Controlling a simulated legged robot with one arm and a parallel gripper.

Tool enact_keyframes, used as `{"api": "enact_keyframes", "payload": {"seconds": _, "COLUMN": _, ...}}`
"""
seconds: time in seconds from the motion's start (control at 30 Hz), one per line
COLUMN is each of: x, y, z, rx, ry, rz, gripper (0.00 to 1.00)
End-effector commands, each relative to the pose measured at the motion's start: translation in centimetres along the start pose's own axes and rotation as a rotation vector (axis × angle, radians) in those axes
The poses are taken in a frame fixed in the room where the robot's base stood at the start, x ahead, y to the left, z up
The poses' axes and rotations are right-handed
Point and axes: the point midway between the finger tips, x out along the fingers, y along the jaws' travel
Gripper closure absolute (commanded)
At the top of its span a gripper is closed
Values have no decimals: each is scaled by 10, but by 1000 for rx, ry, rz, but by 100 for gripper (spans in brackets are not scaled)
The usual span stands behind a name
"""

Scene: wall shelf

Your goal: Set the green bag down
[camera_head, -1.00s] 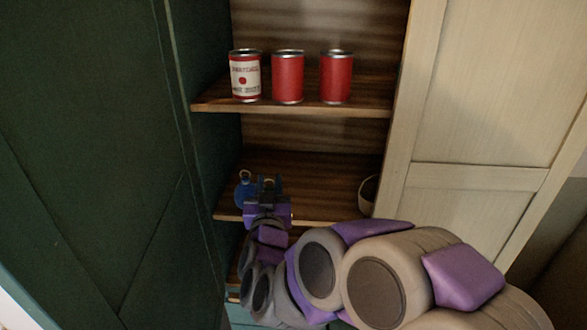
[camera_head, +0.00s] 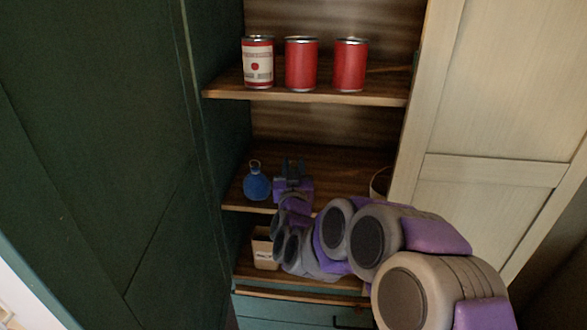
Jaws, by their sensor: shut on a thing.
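My gripper (camera_head: 293,170) reaches over the middle shelf (camera_head: 330,170), to the right of a round blue flask (camera_head: 257,185). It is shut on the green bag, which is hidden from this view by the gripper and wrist. I cannot tell whether the bag touches the shelf board. The blue flask stands upright near the left end of the same shelf, with a small gap to my gripper.
One labelled can (camera_head: 258,64) and two plain red cans (camera_head: 301,65) stand on the upper shelf. A pale container (camera_head: 381,184) is at the middle shelf's right end. A beige box (camera_head: 264,249) is on the lower shelf. A dark green panel (camera_head: 90,150) borders the left.

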Motion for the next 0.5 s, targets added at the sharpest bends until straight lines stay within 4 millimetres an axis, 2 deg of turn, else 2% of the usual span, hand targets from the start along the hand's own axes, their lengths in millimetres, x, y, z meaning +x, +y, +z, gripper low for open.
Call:
{"api": "enact_keyframes", "payload": {"seconds": 0.27, "x": 0, "y": 3, "z": 2, "rx": 1, "ry": -2, "rz": 2, "gripper": 100}}
{"api": "enact_keyframes", "payload": {"seconds": 0.3, "x": 0, "y": 2, "z": 2, "rx": 1, "ry": -2, "rz": 2, "gripper": 68}}
{"api": "enact_keyframes", "payload": {"seconds": 0.5, "x": 0, "y": -1, "z": 2, "rx": -2, "ry": -2, "rz": 0, "gripper": 48}}
